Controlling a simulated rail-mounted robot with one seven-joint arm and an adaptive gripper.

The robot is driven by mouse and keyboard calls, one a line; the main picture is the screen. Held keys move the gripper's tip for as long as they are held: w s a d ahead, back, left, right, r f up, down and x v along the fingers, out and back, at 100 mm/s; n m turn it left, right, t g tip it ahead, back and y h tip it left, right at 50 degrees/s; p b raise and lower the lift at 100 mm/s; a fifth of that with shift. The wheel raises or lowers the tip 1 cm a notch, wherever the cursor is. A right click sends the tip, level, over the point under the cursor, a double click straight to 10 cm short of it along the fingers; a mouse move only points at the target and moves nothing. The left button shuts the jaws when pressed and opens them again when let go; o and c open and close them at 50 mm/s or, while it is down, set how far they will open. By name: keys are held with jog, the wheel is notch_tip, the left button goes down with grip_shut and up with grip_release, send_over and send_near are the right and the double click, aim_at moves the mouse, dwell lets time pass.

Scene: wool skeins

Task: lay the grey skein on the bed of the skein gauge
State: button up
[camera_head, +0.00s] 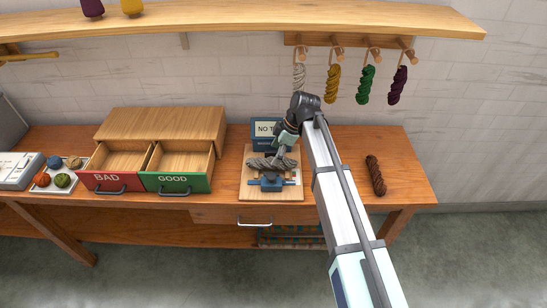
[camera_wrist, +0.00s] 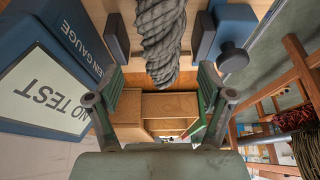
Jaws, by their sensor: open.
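The grey skein (camera_head: 262,163) lies crosswise on the skein gauge (camera_head: 244,185), above its blue clamp part (camera_head: 272,183). The gauge has a wooden base and a blue display (camera_head: 266,129) reading NO TEST. In the wrist view the twisted grey skein (camera_wrist: 160,40) runs between the two open fingers of my gripper (camera_wrist: 161,36), with gaps on both sides. The gripper (camera_head: 282,157) is right over the skein in the head view. The display (camera_wrist: 50,85) fills the left of the wrist view. The skein's underside contact with the bed is hidden.
Open BAD (camera_head: 107,181) and GOOD (camera_head: 176,182) drawers stand left of the gauge. A tray (camera_head: 45,188) of yarn balls is farther left. A brown skein (camera_head: 376,175) lies to the right. Several skeins hang on pegs above, including a pale one (camera_head: 299,77).

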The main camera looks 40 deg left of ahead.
jog(key=b+v, duration=0.1)
jog(key=v, duration=0.8)
jog(key=shift+r+b, duration=0.3)
jog(key=shift+b, duration=0.05)
